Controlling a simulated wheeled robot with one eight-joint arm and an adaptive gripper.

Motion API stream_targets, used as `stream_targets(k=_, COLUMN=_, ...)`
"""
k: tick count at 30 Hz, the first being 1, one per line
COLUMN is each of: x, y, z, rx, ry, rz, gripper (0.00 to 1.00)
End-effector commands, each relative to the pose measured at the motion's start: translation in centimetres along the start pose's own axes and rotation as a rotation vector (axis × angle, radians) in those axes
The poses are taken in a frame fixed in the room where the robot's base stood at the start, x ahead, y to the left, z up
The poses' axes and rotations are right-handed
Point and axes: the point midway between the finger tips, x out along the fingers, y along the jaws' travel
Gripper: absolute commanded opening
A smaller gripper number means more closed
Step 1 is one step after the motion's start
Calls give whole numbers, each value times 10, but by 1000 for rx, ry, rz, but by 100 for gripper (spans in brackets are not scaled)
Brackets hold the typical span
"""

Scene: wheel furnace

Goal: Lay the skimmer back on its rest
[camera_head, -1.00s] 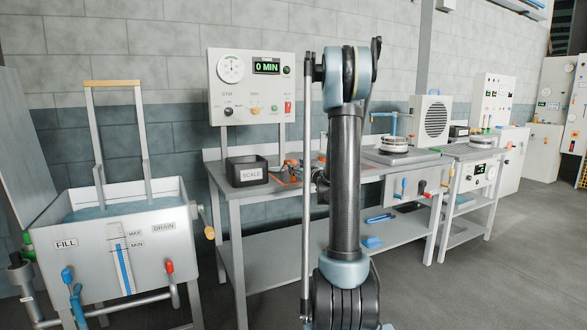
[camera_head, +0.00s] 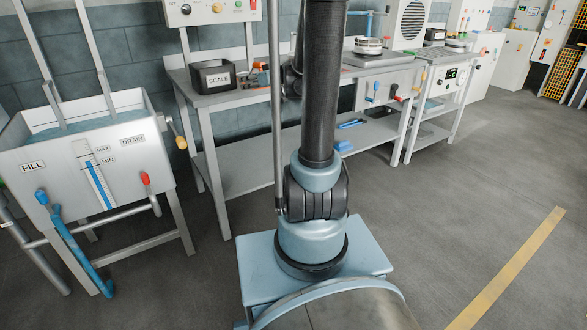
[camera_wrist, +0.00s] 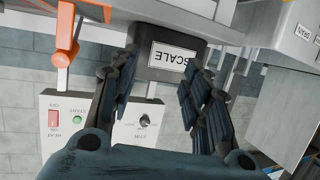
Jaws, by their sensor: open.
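I cannot pick out the skimmer or its rest for certain in either view. My gripper (camera_wrist: 160,68) shows in the wrist view with its dark fingers spread open and nothing between them. Beyond the fingertips is a black bin marked SCALE (camera_wrist: 172,55). An orange fitting (camera_wrist: 66,35) stands at the upper left of that view, apart from the fingers. In the head view the SCALE bin (camera_head: 213,78) sits on the left end of the workbench, with small orange items (camera_head: 258,76) beside it, partly behind my arm.
A water tank (camera_head: 90,160) with FILL and DRAIN labels stands at the left. The workbench (camera_head: 210,98) has a lower shelf with blue items (camera_head: 350,123). A control panel (camera_wrist: 110,130) shows beyond the gripper. Open floor (camera_head: 450,200) lies to the right.

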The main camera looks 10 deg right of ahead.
Motion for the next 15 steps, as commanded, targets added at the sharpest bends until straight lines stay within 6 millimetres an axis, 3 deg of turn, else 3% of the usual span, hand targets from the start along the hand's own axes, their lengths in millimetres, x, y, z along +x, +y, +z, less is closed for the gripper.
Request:
stream_targets(k=6, x=-37, y=-58, z=33, rx=72, ry=-181, rz=-60, gripper=44)
stream_targets(k=15, x=-101, y=-117, z=96, rx=184, ry=-460, rz=-57, gripper=44)
